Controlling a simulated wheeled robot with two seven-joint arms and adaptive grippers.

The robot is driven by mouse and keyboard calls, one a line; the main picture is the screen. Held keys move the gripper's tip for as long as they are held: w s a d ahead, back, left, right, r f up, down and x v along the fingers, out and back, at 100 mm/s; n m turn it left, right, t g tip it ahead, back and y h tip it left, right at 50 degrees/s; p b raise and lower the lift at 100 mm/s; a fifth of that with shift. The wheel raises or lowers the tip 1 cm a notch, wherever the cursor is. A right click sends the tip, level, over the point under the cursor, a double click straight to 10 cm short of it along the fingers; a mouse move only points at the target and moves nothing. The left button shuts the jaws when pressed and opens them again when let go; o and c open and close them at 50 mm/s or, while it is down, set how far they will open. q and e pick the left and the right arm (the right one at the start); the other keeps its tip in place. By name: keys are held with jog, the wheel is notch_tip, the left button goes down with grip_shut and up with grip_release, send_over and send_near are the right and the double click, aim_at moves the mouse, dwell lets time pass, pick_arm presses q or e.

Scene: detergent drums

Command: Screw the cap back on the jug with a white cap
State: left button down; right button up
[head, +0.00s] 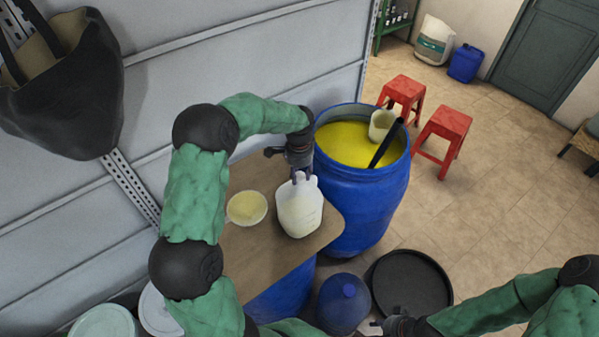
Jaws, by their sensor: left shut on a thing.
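The translucent white jug (301,212), holding pale liquid, stands upright near the right end of the wooden board. My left gripper (301,175) points down over the jug's mouth. Its fingers are shut on the small white cap (300,176) at the neck. The fingers partly hide the cap, and I cannot tell whether it is seated on the thread. My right gripper (376,328) is low at the bottom edge, near the black tray and away from the jug. Its fingers are too small and partly cut off to read.
A pale yellow bowl (247,208) sits left of the jug on the board (262,248). A blue drum (362,205) of yellow liquid, with a scoop (382,123) and a black stick, stands right behind. A blue container (343,303) and black tray (410,286) lie below.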

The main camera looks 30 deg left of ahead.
pick_arm(q)
jog(key=shift+s+d+f, duration=0.1)
jog(key=shift+s+f, duration=0.05)
jog(key=shift+f, duration=0.05)
jog(key=m+p, duration=0.1)
jog(key=m, duration=0.2)
jog(key=shift+m+p, duration=0.3)
jog(key=c, duration=0.7)
grip_release()
jog(key=shift+o, duration=0.2)
jog(key=shift+o, duration=0.3)
jog(key=shift+r, duration=0.1)
jog(key=o, duration=0.4)
jog(key=shift+c, duration=0.2)
jog(key=shift+r, duration=0.15)
